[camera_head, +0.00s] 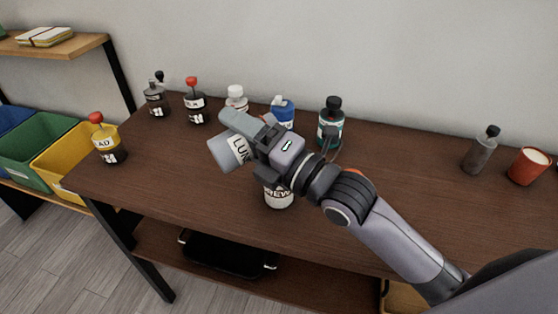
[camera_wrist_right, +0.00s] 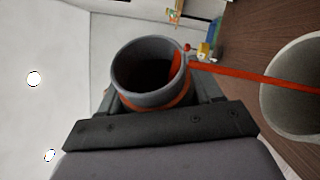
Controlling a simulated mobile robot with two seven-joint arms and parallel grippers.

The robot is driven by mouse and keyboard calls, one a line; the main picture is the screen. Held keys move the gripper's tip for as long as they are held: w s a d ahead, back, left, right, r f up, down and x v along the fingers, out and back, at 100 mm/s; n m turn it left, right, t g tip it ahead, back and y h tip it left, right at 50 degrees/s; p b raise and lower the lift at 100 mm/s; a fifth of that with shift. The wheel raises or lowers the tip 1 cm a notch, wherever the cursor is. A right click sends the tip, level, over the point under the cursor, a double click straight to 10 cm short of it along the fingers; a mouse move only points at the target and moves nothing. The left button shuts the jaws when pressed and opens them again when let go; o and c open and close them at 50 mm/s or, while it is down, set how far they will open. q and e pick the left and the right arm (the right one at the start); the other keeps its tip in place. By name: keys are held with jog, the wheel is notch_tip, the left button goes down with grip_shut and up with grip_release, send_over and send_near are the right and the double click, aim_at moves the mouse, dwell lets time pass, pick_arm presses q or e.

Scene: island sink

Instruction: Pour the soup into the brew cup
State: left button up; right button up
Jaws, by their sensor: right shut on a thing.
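My right gripper (camera_head: 243,133) is shut on a grey soup container (camera_head: 222,154) with a white label reading "LUN". In the head view the container is tilted over to the left. In the right wrist view the container (camera_wrist_right: 150,72) shows its round open mouth and a dark inside. A thin red-orange stream of soup (camera_wrist_right: 240,75) runs from its lip to the opening of a pale cup (camera_wrist_right: 295,90) at the right edge. The brew cup (camera_head: 279,199), labelled "REW", stands upright on the table below my wrist, its top hidden by my gripper. My left gripper is out of view.
Several bottles stand along the back, including a blue one (camera_head: 284,113) and a dark green one (camera_head: 331,122). A red-capped bottle (camera_head: 107,140) is at the left edge. A grey bottle (camera_head: 480,152) and an orange cup (camera_head: 528,166) stand right. The table's (camera_head: 165,180) left front is clear.

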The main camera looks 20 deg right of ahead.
jog(key=shift+r+m+t, duration=0.2)
jog(key=shift+m+t, duration=0.1)
jog(key=shift+m, duration=0.1)
dwell(0.4)
jog(key=shift+d+f+m+t+b, duration=0.2)
jog(key=shift+f+m+t+b, duration=0.25)
jog(key=shift+m, duration=0.45)
dwell(1.7)
jog(key=shift+w+d+r+m+t, duration=0.15)
jog(key=shift+r+m+t, duration=0.2)
jog(key=shift+m, duration=0.35)
jog(key=shift+s+d+r+m+t, duration=0.15)
jog(key=shift+r+m+t, duration=0.15)
jog(key=shift+m, duration=0.4)
dwell(0.6)
jog(key=shift+w, duration=0.1)
jog(key=shift+a+f+n+g, duration=0.2)
jog(key=shift+f+n+g, duration=0.25)
jog(key=shift+n, duration=0.55)
jog(key=shift+a+r+n+g+p, duration=0.15)
jog(key=shift+r+n+g+p, duration=0.4)
jog(key=shift+n, duration=0.45)
jog(key=shift+a+f+n+g, duration=0.15)
jog(key=shift+f+n+g, duration=0.35)
jog(key=shift+n, duration=0.4)
jog(key=shift+a+f+n, duration=0.1)
jog(key=shift+f+n, duration=0.15)
jog(key=shift+n, duration=0.15)
